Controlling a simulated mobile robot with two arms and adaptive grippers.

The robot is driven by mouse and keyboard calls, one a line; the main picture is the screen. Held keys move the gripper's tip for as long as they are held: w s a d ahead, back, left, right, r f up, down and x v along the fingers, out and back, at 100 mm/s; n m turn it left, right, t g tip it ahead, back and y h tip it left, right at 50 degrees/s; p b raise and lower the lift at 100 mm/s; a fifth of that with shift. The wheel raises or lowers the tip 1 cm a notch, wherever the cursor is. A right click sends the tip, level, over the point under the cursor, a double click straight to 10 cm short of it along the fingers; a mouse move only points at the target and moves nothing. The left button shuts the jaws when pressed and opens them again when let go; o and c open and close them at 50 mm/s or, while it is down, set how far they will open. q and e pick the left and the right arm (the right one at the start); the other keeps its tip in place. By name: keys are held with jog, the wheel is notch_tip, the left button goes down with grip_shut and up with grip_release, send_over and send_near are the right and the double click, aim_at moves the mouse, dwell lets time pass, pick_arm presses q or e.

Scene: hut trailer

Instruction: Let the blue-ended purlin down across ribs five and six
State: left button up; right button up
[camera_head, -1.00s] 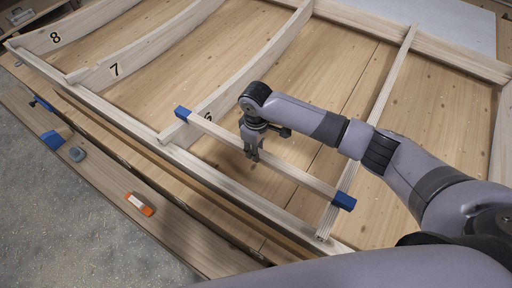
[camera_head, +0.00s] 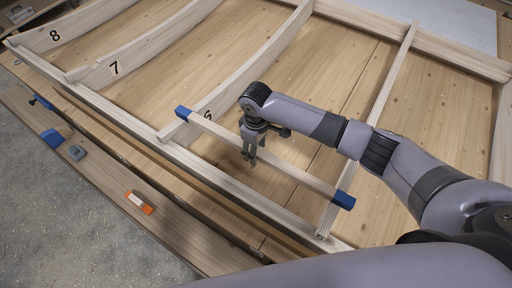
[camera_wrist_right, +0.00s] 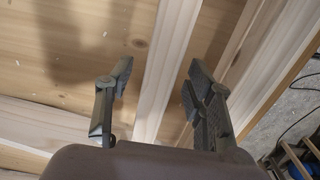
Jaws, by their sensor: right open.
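The purlin (camera_head: 300,174), a pale bar with blue ends, lies across rib six (camera_head: 222,100) at its left end and the unnumbered-looking rib (camera_head: 380,105) to the right at its other end. It appears to rest on both. My right gripper (camera_head: 249,162) is at the purlin's middle, pointing down, and hides a short stretch of it. In the right wrist view the purlin (camera_wrist_right: 166,70) runs between the two spread fingers of the gripper (camera_wrist_right: 163,70), with gaps on both sides. My left gripper is out of view.
Ribs seven (camera_head: 130,65) and eight (camera_head: 80,27) stand to the left. A long rail (camera_head: 120,118) runs along the near side. An orange-and-white tool (camera_head: 139,203), a blue block (camera_head: 52,142) and a grey item (camera_head: 76,153) lie on the near ledge.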

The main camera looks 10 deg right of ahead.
notch_tip(320, 180, up, 12)
dwell(0.7)
dwell(0.4)
